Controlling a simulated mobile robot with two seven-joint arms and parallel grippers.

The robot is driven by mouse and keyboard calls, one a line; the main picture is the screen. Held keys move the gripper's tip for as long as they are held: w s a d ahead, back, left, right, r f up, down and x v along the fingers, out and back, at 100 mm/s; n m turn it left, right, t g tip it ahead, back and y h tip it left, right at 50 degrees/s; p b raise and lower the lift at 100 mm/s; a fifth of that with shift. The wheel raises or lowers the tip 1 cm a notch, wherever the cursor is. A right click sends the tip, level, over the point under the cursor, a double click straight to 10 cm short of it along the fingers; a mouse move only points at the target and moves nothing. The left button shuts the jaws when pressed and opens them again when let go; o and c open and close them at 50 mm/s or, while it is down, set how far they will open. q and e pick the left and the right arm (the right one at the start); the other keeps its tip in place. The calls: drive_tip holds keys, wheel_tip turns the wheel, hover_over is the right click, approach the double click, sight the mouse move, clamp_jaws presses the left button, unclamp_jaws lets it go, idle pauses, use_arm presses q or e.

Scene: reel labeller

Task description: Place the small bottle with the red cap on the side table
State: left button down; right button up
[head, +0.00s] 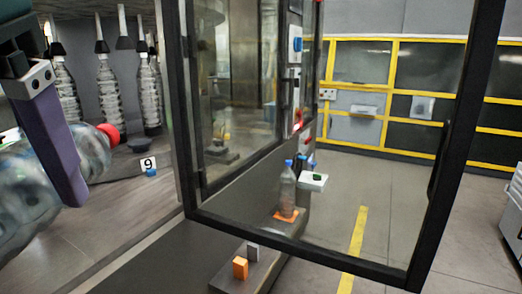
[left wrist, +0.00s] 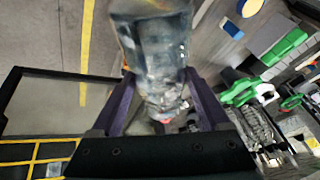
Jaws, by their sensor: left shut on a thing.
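My left gripper (head: 68,190) is at the upper left of the head view, with one purple finger showing in front of a clear bottle (head: 40,187) with a red cap (head: 108,135). The bottle lies on its side in the air, cap toward the right. In the left wrist view, both purple fingers of the left gripper (left wrist: 160,80) are shut on the bottle (left wrist: 152,40), with a bit of red near the palm. My right gripper is not in view. I cannot tell which surface is the side table.
A black-framed glass door (head: 188,195) stands open across the middle. Beyond it, a blue-capped bottle (head: 287,195) stands on an orange mat. Orange (head: 240,268) and grey blocks sit on a low dark surface (head: 262,272). Several bottles (head: 108,90) hang at the back left.

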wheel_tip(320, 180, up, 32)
drive_tip(key=p, duration=2.9)
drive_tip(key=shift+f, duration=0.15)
